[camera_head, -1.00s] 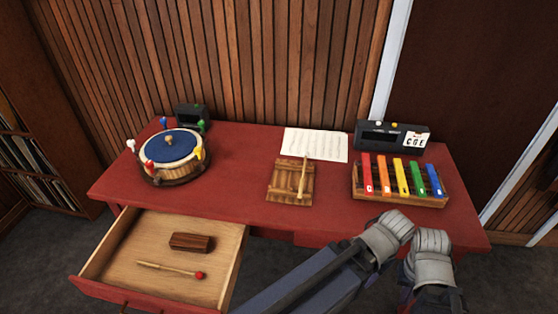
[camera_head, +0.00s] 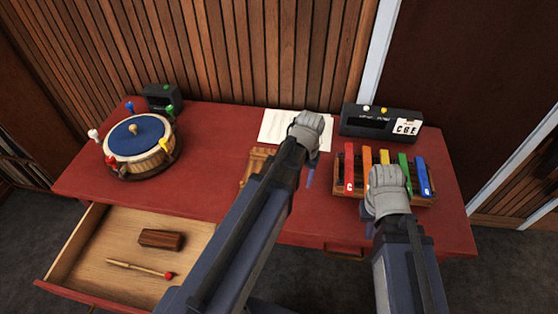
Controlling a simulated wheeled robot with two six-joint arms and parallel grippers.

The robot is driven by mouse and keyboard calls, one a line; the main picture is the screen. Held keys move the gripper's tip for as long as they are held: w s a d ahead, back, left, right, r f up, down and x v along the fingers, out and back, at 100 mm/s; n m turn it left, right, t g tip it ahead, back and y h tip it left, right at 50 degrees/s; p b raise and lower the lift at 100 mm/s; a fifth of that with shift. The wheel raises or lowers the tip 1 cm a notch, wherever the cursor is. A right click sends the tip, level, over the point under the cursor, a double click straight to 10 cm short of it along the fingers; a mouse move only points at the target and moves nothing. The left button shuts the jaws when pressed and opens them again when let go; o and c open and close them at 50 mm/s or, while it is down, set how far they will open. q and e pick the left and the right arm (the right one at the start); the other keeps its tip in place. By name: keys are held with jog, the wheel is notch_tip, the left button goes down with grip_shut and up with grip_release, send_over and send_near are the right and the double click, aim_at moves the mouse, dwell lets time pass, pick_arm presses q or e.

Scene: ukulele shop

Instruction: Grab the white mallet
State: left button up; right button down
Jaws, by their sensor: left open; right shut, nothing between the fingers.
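A slatted wooden board (camera_head: 257,165) lies on the red table, mostly hidden behind my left arm. The pale mallet seen on that board earlier is hidden now. My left gripper (camera_head: 308,133) is over the right part of the sheet music, just beyond the board. It is open, though its fingertips are hard to make out. My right gripper (camera_head: 388,188) is in front of the colored xylophone and covers part of its middle bars; it is shut and empty. A red-headed mallet (camera_head: 140,269) lies in the open drawer.
A blue-topped round drum (camera_head: 137,137) with colored pegs stands at the left. The xylophone (camera_head: 349,168) and a black box (camera_head: 368,121) with a letter card stand at the right. A brown block (camera_head: 161,239) lies in the drawer (camera_head: 92,240). Table between drum and board is clear.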

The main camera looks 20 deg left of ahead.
pick_arm(q)
jog(key=w+a+n, duration=0.1)
jog(key=a, duration=0.2)
jog(key=w+a+r+n, duration=0.1)
jog(key=a, duration=0.2)
jog(key=w+a+p, duration=0.1)
jog(key=a, duration=0.3)
jog(key=shift+w+r+n, duration=0.35)
jog(key=shift+w+n, duration=0.05)
jog(key=shift+f+b, duration=1.3)
jog(key=shift+f, duration=0.05)
jog(key=shift+f, duration=0.1)
notch_tip(320, 180, down, 5)
jog(key=b, duration=0.5)
jog(key=shift+d, duration=0.15)
grip_shut()
